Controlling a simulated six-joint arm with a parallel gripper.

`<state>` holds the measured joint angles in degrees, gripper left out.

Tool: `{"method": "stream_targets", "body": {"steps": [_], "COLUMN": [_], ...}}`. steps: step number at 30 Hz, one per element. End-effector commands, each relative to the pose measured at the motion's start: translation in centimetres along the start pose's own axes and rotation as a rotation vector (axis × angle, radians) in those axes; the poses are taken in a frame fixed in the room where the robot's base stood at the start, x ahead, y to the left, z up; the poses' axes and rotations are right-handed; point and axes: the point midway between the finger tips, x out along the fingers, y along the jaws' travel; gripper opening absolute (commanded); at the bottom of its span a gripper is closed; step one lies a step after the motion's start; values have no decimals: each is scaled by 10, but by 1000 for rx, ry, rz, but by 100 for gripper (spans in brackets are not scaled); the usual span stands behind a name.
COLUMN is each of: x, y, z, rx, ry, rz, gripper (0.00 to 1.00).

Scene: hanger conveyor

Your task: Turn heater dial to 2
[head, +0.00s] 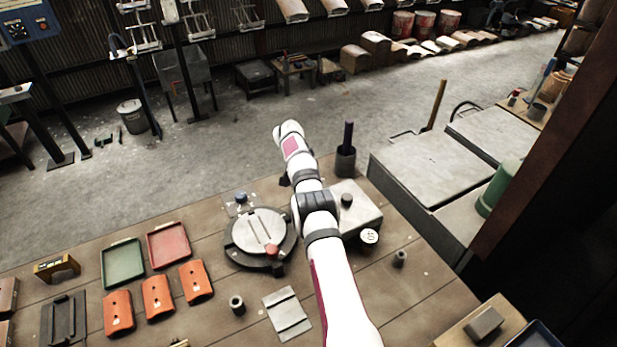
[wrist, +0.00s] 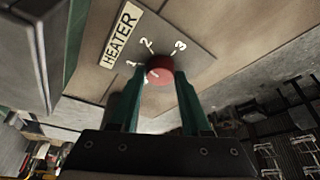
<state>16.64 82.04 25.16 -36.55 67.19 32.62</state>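The heater dial (wrist: 159,69) is a round red knob with a pale mark on its face, in the wrist view. It sits on a panel with the numbers 1, 2 and 3 and a HEATER label (wrist: 121,33). I cannot tell which number its mark points at. The two green fingers of my gripper (wrist: 161,77) stand on either side of the dial, close against its edges, and look shut on it. In the head view my white arm (head: 318,225) reaches over the bench, and the heater dial is not clear there.
A round plate fixture (head: 258,232) stands left of my arm. A small plate with a blue knob (head: 240,198) lies behind it. A grey box (head: 358,215) and a dark cup with a rod (head: 346,160) stand to the right. Trays and orange parts (head: 158,297) lie at the left.

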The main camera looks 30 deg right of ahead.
Motion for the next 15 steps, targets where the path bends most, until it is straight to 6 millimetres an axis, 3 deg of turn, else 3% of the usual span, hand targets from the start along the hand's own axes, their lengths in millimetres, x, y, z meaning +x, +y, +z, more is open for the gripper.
{"method": "stream_targets", "body": {"steps": [1, 4, 15], "x": [0, 0, -6], "y": [0, 0, -1], "z": [0, 0, 0], "rx": [0, 0, -2], "ry": [0, 0, 0], "rz": [0, 0, 0], "gripper": [58, 74, 74]}}
